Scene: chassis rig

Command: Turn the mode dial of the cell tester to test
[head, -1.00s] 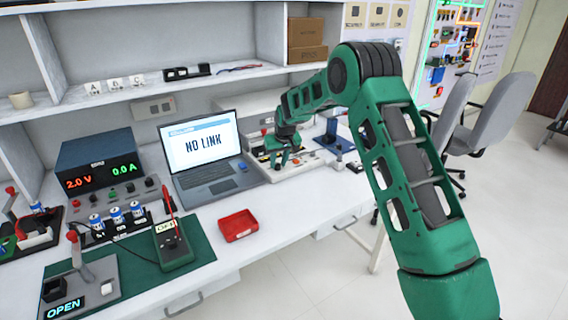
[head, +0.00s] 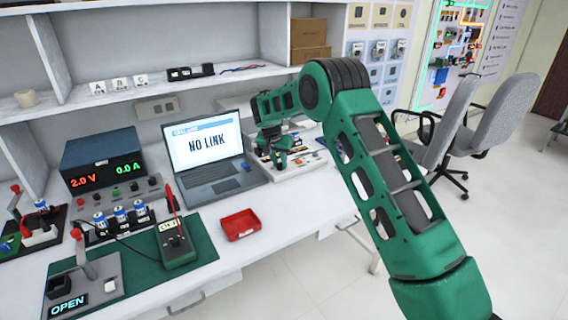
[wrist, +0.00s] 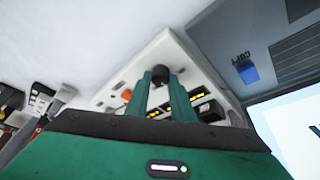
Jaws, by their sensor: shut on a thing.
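The cell tester appears to be the low white unit (head: 285,178) to the right of the laptop; its name cannot be read. My gripper (head: 280,158) is over it, pointing down. In the wrist view the white panel (wrist: 180,50) shows yellow-lit strips, an orange part and a round black knob (wrist: 160,72), which looks like the mode dial. The two green fingers of my gripper (wrist: 160,84) are closed in on this knob, one on each side. The dial's pointer and any mode words are hidden or too small to read. In the head view my gripper hides the knob.
A laptop (head: 205,160) reading NO LINK stands close left of the unit, with a small blue block (wrist: 248,72) on it. A red tray (head: 240,225), a green multimeter (head: 178,250) and a power supply (head: 102,165) are further left. The shelf (head: 200,80) runs above.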

